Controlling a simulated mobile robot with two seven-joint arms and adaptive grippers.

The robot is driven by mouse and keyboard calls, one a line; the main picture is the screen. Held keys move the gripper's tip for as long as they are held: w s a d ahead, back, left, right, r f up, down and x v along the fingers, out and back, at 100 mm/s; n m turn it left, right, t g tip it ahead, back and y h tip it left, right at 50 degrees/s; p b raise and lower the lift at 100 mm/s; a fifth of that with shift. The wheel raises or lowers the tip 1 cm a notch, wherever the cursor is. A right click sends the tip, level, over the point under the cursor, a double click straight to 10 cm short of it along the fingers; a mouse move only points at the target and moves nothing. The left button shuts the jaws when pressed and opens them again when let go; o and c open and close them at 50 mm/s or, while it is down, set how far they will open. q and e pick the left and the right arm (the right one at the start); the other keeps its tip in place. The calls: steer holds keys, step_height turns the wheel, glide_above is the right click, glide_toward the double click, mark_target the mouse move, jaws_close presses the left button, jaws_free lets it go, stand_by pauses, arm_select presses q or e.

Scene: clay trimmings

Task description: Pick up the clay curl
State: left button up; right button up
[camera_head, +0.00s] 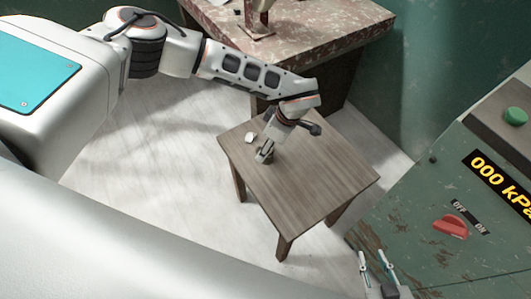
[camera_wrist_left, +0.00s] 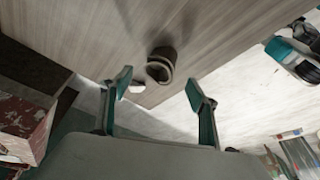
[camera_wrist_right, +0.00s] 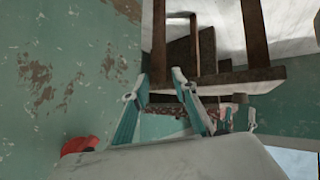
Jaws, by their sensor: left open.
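A grey-brown, hollow, ring-like piece that looks like the clay curl (camera_wrist_left: 162,64) lies on a small wooden table (camera_head: 310,180). It shows in the left wrist view just beyond and between my left fingertips. In the head view my left gripper (camera_head: 264,152) points down over the table's left part and hides most or all of the curl. My left gripper (camera_wrist_left: 158,79) is open, with its fingers apart and nothing visibly held. My right gripper (camera_head: 374,258) is open and empty at the lower right of the head view, away from the table.
A small white piece (camera_head: 249,139) lies near the table's left corner, close to the curl; it also shows in the left wrist view (camera_wrist_left: 158,73). A red-mottled table (camera_head: 330,30) stands behind. A green panel with a red knob (camera_head: 450,226) stands at right. The wooden table's right half is clear.

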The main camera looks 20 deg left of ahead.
mark_target(268, 160)
arm_select(q)
steer(key=x, duration=0.2)
steer(key=b+x, duration=0.1)
steer(key=x, duration=0.1)
steer(key=shift+s+d+f, duration=0.1)
steer(key=shift+d+f, duration=0.1)
steer(key=shift+d, duration=0.05)
steer(key=shift+f, duration=0.2)
steer(key=shift+r, duration=0.1)
steer(key=c, duration=1.3)
steer(key=shift+o, duration=0.2)
arm_select(e)
steer(key=shift+w+a+r, duration=0.1)
steer(key=shift+w+a, duration=0.15)
arm_select(q)
steer(key=shift+r, duration=0.15)
